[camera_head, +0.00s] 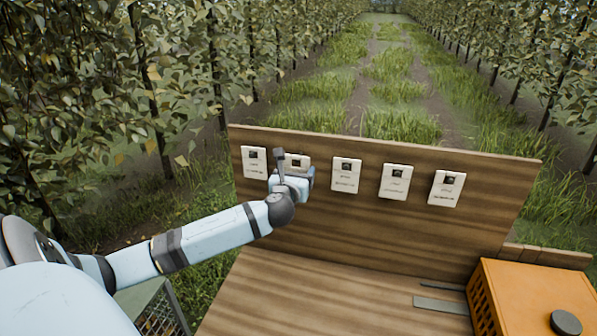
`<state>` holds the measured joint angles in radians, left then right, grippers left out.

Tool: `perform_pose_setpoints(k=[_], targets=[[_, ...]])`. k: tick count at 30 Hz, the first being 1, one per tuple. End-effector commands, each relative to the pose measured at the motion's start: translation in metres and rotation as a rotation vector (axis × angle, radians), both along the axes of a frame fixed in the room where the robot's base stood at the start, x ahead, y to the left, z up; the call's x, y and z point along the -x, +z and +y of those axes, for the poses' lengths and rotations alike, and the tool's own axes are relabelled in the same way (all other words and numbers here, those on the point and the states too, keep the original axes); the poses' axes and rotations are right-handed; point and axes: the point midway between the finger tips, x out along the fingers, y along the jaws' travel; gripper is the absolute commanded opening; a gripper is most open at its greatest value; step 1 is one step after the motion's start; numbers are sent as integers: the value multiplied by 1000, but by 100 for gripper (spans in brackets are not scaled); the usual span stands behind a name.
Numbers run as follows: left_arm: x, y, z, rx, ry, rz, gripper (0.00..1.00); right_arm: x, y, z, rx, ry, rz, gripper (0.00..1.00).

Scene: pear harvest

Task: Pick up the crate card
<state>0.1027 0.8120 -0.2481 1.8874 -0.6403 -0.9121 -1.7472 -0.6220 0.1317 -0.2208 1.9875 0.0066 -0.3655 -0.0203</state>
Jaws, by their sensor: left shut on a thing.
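Several white cards with a dark picture and small print sit in a row on an upright wooden board. They are the far left card (253,162), the second card (298,160), the middle card (346,174), the fourth card (395,181) and the far right card (446,188). I cannot read which is the crate card. My left gripper (293,172) is at the second card, shut on it, and hides its lower part. I cannot tell whether that card still touches the board. My right gripper is out of view.
A wooden tabletop (320,300) lies in front of the board, mostly bare. An orange crate (520,290) with a dark round knob stands at the lower right, beside grey strips (441,305). Tree rows and a grassy lane lie behind.

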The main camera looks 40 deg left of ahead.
Motion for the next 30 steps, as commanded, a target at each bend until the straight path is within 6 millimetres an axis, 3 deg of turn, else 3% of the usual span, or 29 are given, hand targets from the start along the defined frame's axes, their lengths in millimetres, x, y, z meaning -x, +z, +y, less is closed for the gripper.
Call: perform_pose_setpoints(k=[9, 15, 21, 30], targets=[[74, -3, -41, 0, -4, 1, 53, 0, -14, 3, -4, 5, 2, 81], [112, -2, -62, 0, -3, 1, 53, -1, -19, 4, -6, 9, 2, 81], [131, 0, -72, -1, -1, 0, 53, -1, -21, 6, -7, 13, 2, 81], [135, 0, -74, -1, 1, 0, 53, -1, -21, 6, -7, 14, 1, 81]])
